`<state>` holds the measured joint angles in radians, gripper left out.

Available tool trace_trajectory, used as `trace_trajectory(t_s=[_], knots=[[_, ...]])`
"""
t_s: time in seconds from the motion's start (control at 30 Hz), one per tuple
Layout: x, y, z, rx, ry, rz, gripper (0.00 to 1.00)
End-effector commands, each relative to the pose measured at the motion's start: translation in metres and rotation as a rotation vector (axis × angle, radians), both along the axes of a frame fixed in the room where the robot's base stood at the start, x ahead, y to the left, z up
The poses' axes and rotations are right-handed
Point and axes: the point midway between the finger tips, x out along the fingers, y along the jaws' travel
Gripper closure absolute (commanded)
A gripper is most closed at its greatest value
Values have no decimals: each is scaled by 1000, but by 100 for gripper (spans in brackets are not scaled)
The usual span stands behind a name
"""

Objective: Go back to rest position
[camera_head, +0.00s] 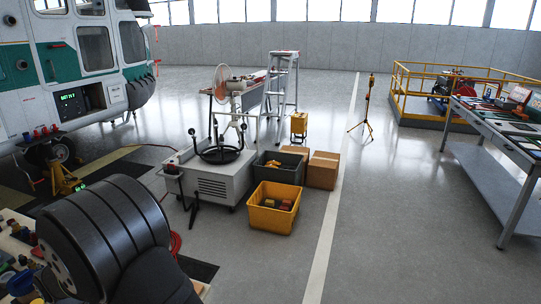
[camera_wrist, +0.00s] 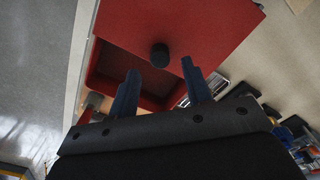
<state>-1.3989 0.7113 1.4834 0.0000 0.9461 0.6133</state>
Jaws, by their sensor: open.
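My gripper (camera_wrist: 160,68) shows in the wrist view as two blue fingers standing apart, with nothing held between them. Beyond the fingertips is a red box-like thing (camera_wrist: 205,22) with a recessed opening (camera_wrist: 112,62). A small dark round knob (camera_wrist: 159,55) appears between the fingertips; I cannot tell how far it is from them. In the head view my dark arm fills the lower left, and my gripper is hidden or out of frame.
A cluttered bench (camera_head: 14,240) lies beside my arm at lower left. A helicopter (camera_head: 70,65) stands behind it. A grey cart (camera_head: 212,182), a yellow crate (camera_head: 262,222) and cardboard boxes (camera_head: 322,172) stand mid-floor. A workbench (camera_head: 490,128) is at right.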

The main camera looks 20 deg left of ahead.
Motion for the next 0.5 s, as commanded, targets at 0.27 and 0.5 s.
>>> trace_trajectory(t_s=[0.27,0.5], knots=[[0,1,58,4,-1,0,55],[0,0,106,4,-1,0,55]])
